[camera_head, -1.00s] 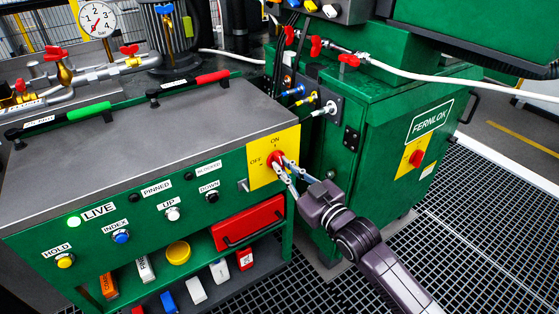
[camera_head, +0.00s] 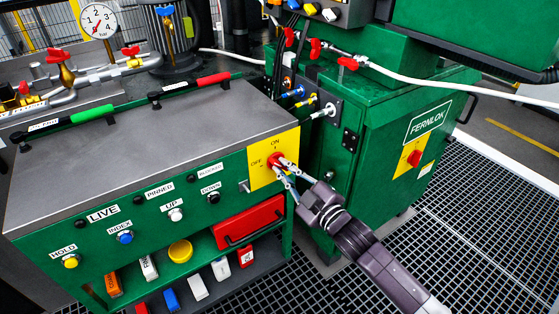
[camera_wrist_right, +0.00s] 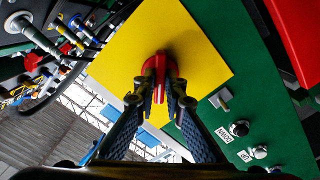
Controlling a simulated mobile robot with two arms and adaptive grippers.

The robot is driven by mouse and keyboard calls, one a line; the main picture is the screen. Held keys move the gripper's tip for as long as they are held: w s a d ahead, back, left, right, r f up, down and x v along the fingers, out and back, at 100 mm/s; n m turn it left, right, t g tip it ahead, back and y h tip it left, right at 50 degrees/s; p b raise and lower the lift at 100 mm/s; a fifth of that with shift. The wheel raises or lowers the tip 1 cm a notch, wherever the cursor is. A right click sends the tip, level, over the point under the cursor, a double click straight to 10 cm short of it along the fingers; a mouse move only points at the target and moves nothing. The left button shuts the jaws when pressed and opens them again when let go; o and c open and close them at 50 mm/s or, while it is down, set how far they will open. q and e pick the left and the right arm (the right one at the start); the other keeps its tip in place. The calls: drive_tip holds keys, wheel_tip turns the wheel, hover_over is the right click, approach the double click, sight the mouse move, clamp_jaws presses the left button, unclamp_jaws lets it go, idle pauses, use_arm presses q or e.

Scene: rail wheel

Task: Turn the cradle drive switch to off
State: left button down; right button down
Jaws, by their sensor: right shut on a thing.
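The cradle drive switch is a red rotary knob (camera_head: 277,160) on a yellow plate (camera_head: 258,178) marked ON above and OFF at the left. The plate is at the right end of the green console's front. My right gripper (camera_head: 287,174) has its fingers on the knob. In the right wrist view the two fingers (camera_wrist_right: 160,90) close on both sides of the red knob (camera_wrist_right: 158,67). A white line shows on the knob there, but the fingers hide part of it. I cannot read the knob's exact setting. My left gripper is not in view.
Buttons marked HOLD, INDEX, UP and DOWN are on the console front (camera_head: 142,231). A red drawer (camera_head: 248,222) is below the switch. The green FERNLOK cabinet (camera_head: 345,195) stands close to the right of my gripper.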

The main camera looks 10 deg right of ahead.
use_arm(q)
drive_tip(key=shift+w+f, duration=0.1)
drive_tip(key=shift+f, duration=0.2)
use_arm(e)
drive_tip(key=shift+n, duration=0.3)
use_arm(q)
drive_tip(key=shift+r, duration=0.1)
use_arm(e)
drive_tip(key=shift+n, duration=0.4)
drive_tip(key=shift+n+p, duration=0.35)
drive_tip(key=shift+n, duration=1.55)
use_arm(q)
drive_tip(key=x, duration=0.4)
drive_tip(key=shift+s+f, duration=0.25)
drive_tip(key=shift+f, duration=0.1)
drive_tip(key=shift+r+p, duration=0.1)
drive_tip(key=shift+p, duration=0.2)
